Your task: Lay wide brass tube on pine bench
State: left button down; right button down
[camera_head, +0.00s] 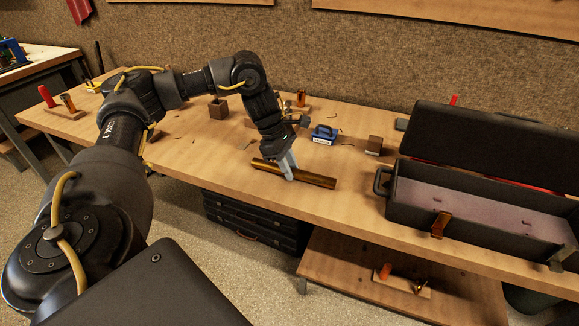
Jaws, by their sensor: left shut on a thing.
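The wide brass tube (315,179) is a long, dull gold tube at the middle of the pine bench (215,157), near its front edge. It lies at or just above the bench top; I cannot tell whether it touches. My left gripper (288,170) points down and is shut on the tube around its middle, hiding a short part of it. The tube sticks out on both sides of the fingers and looks about level. My right gripper is not in view.
An open black case (477,207) with a pale lining stands on the bench at the right. A blue object (324,134) and a brown block (374,144) sit behind the tube. A small wooden box (218,108) is further left. Bare bench lies left of the tube.

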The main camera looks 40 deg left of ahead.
pick_arm(q)
jog(key=shift+f, duration=0.2)
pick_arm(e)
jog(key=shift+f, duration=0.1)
pick_arm(q)
jog(key=c, duration=1.2)
grip_release()
jog(key=shift+o, duration=0.2)
jog(key=shift+d, duration=0.1)
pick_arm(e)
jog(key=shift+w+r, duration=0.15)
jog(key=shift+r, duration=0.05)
pick_arm(q)
jog(key=shift+r, duration=0.15)
jog(key=shift+r, duration=0.3)
jog(key=v, duration=0.5)
jog(key=shift+r+p, duration=0.2)
jog(key=shift+p, duration=0.2)
jog(key=p+v, duration=0.3)
jog(key=v, duration=0.3)
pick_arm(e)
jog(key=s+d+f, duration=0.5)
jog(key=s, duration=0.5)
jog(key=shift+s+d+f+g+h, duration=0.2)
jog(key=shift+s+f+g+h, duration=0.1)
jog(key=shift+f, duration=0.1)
